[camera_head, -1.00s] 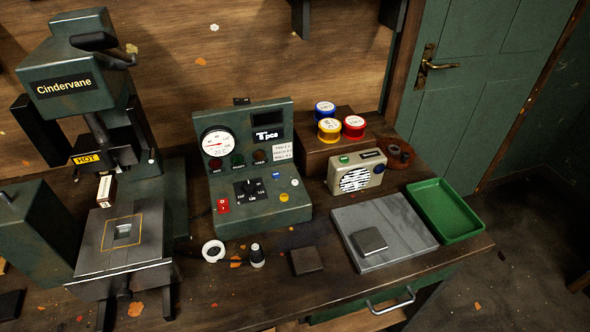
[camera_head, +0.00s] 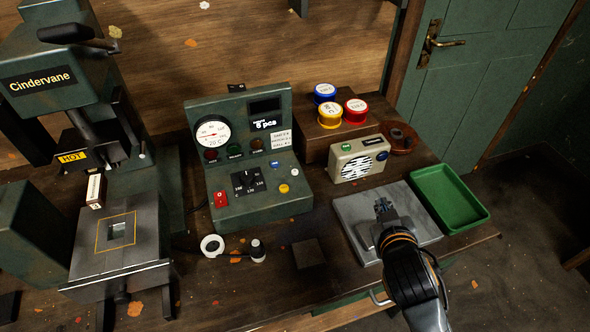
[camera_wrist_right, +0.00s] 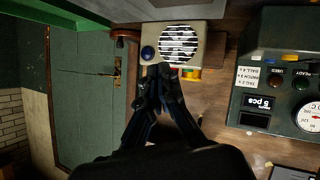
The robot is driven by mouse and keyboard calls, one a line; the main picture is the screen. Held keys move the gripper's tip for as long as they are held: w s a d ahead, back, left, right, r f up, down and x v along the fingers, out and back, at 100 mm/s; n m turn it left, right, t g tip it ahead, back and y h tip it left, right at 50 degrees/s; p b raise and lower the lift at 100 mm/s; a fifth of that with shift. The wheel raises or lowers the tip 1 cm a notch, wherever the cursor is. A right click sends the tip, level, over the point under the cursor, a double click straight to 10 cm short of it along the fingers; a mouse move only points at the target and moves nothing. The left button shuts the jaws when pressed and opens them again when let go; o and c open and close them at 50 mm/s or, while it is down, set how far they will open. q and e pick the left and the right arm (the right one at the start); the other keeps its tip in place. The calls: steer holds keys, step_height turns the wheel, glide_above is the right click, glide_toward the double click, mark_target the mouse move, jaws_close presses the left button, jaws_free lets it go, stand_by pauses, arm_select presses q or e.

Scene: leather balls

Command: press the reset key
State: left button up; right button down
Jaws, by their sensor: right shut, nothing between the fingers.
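A green control box (camera_head: 240,212) stands mid-table with a gauge, a display, a dial and a red rocker switch (camera_head: 221,200). On its sloped panel are a blue button (camera_head: 272,164), a white button (camera_head: 294,173) and a yellow button (camera_head: 284,188). I cannot read which key is marked reset. My right gripper (camera_head: 383,206) is shut and empty, above the grey stone slab (camera_head: 420,226), right of the control box and apart from it. In the right wrist view its fingertips (camera_wrist_right: 160,76) appear before the beige speaker box (camera_wrist_right: 199,32). My left gripper is not in view.
The beige speaker box (camera_head: 358,163) and several coloured tins (camera_head: 330,116) stand behind the slab. A green tray (camera_head: 448,198) lies to the right. The press (camera_head: 125,240) fills the left. A white ring (camera_head: 212,246) and a small stamp (camera_head: 258,251) lie before the control box.

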steer(key=w+a+r+n+t+y, duration=0.1)
steer(key=w+a+r+n+t, duration=0.15)
steer(key=r, duration=0.25)
steer(key=w+a+r+n+t+y, duration=0.1)
steer(key=w+a+r+t, duration=0.2)
steer(key=w+r, duration=0.15)
steer(key=w+a+r+n+t+y, duration=0.1)
steer(key=a+r+n+t+y, duration=0.1)
steer(key=a+r+n+y, duration=0.9)
steer(key=s+a+n+g+y, duration=0.3)
steer(key=a+n+g+y, duration=0.4)
steer(key=a+n+g, duration=0.55)
step_height(320, 180, down, 6)
steer(key=w+n+g+h, duration=0.2)
steer(key=n+g+h, duration=0.1)
steer(key=n, duration=0.4)
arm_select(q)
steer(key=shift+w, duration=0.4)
arm_select(e)
steer(key=w+d+f+t+h, duration=0.1)
steer(key=w+d+f+h, duration=0.5)
steer(key=d, duration=0.4)
steer(key=shift+w+d+f+n+h, duration=0.35)
steer(key=shift+w+h, duration=0.35)
steer(key=shift+h, duration=0.4)
